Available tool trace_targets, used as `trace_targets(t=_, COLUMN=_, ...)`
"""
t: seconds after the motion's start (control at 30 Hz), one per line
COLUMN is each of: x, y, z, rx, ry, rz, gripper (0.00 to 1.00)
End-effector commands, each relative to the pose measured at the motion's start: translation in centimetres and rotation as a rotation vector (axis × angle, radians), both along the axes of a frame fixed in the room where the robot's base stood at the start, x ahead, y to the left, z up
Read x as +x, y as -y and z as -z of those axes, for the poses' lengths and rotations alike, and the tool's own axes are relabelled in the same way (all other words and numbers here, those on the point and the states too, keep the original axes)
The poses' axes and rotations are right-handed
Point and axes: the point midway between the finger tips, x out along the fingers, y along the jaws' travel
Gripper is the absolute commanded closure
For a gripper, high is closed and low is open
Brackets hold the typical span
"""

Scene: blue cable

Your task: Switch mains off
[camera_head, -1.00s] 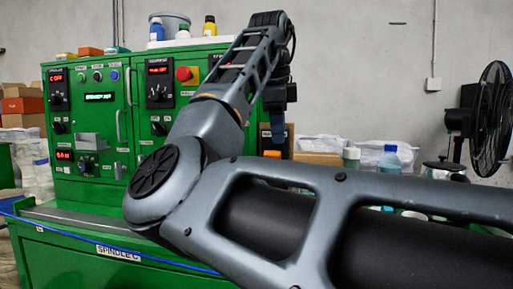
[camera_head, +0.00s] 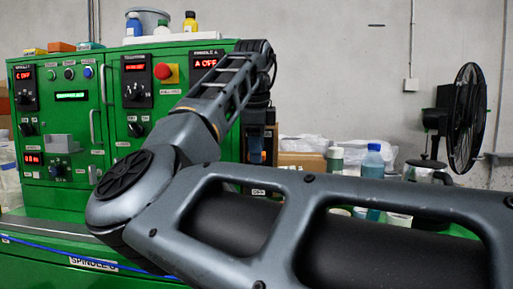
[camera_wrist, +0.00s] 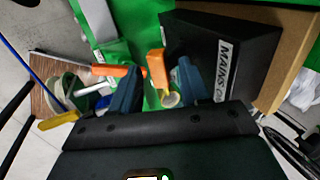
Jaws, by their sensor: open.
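The mains switch is a black box in the wrist view (camera_wrist: 215,55) with a white label reading "MAINS" and further letters cut off by my finger. Its orange lever (camera_wrist: 156,66) sticks out from the box's left side. My gripper (camera_wrist: 159,68) is open, with its two dark blue-grey fingers on either side of the lever; I cannot tell whether either touches it. In the head view my gripper (camera_head: 256,140) hangs in front of the switch box at the cabinet's right end and hides most of it. An "OFF" label (camera_head: 259,192) shows below.
The green control cabinet (camera_head: 75,150) has dials, red displays and a red emergency button (camera_head: 166,73). A blue cable (camera_head: 85,256) runs along its front. Bottles (camera_head: 372,162), a jug and a black fan (camera_head: 466,118) stand at right. Tools with orange and yellow handles lie near the left finger.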

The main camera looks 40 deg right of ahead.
Motion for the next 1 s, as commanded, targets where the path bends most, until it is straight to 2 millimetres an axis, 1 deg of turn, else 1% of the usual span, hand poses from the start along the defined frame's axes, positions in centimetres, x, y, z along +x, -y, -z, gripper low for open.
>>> trace_targets(t=0.17, x=0.0, y=-0.01, z=0.0, rx=0.0, ry=0.0, rz=0.0, gripper=0.56)
trace_targets(t=0.63, x=-0.01, y=-0.02, z=0.0, rx=0.001, ry=-0.001, rz=0.0, gripper=1.0)
trace_targets(t=1.0, x=-0.14, y=-0.19, z=0.46, rx=-0.023, ry=0.014, rz=0.0, gripper=1.0)
